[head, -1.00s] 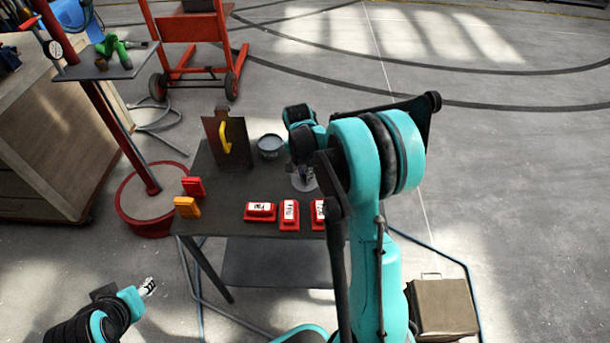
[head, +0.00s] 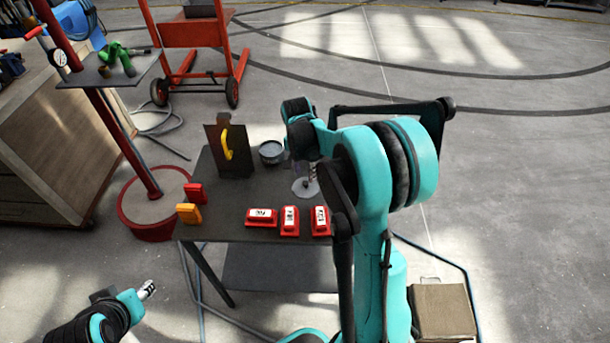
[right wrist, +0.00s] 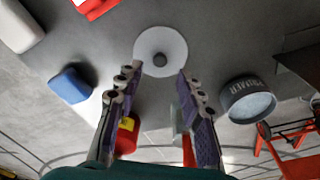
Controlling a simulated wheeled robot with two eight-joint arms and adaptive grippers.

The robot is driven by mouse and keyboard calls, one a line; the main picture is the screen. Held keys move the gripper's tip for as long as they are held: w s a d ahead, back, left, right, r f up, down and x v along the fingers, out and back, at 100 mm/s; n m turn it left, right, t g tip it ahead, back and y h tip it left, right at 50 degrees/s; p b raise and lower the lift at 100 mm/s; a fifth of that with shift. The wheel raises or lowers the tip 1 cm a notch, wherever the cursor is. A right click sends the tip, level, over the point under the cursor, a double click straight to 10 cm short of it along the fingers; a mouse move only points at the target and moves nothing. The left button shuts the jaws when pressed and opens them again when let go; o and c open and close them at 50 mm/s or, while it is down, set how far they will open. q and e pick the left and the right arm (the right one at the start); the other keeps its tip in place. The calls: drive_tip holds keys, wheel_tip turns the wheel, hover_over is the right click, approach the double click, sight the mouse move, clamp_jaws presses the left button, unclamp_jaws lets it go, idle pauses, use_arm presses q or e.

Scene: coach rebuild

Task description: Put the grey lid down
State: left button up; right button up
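The grey lid (head: 306,188), a round pale disc with a dark knob, lies flat on the dark table (head: 225,190), near its right side. In the right wrist view the lid (right wrist: 177,42) is just beyond my fingertips, its knob centred between them. My right gripper (right wrist: 158,72) is open and empty, apart from the lid. In the head view the right gripper (head: 312,172) is above the lid, partly hidden by my arm. My left gripper (head: 147,289) is low at the left, away from the table, too small to read its fingers.
A tin (head: 271,152) with a grey top stands behind the lid; its side reads "PRIMER" in the wrist view (right wrist: 248,100). Several red labelled blocks (head: 290,221) line the front edge. A dark upright plate with a yellow handle (head: 227,145) stands at the back left.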

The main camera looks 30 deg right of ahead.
wheel_tip(320, 180, up, 7)
drive_tip(key=p, duration=0.2)
drive_tip(key=s+a+r+n+t, duration=0.3)
drive_tip(key=s+a+r+n, duration=0.3)
drive_tip(key=s+a, duration=0.3)
drive_tip(key=s+a+n+t+y, duration=0.1)
drive_tip(key=s+a+n+t, duration=0.2)
drive_tip(key=s+a+n, duration=0.2)
drive_tip(key=s+n, duration=0.2)
drive_tip(key=s, duration=0.2)
drive_tip(key=shift+s+a+f+t, duration=0.3)
drive_tip(key=shift+a+f, duration=0.05)
drive_tip(key=shift+f, duration=0.05)
idle(0.4)
